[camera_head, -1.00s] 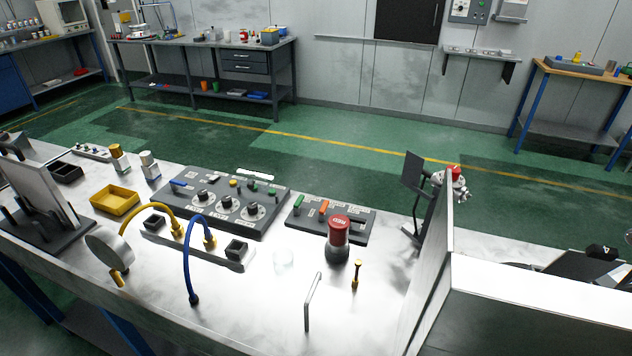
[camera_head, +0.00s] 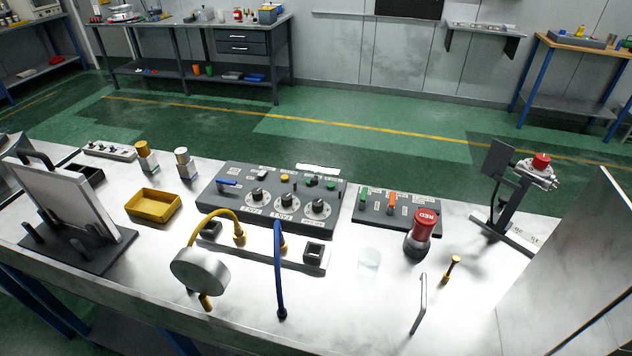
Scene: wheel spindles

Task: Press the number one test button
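A dark control box (camera_head: 270,200) lies on the metal bench, with three round dials in a row: left (camera_head: 257,195), middle (camera_head: 287,200) and right (camera_head: 318,206). A blue lever (camera_head: 228,183) sits at its left. Small yellow and green knobs or buttons are along its back. The labels are too small to read, so I cannot tell which control is the number one test button. A second, smaller dark box (camera_head: 398,209) to the right carries a green (camera_head: 363,194) and an orange (camera_head: 391,203) switch. Neither of my grippers is in view.
A red-topped cylinder (camera_head: 424,228) stands before the smaller box. A blue hose (camera_head: 279,265), yellow hose and round gauge (camera_head: 200,270) stand in front of the control box. A yellow tray (camera_head: 153,206) is left. A pale panel (camera_head: 580,270) rises at right.

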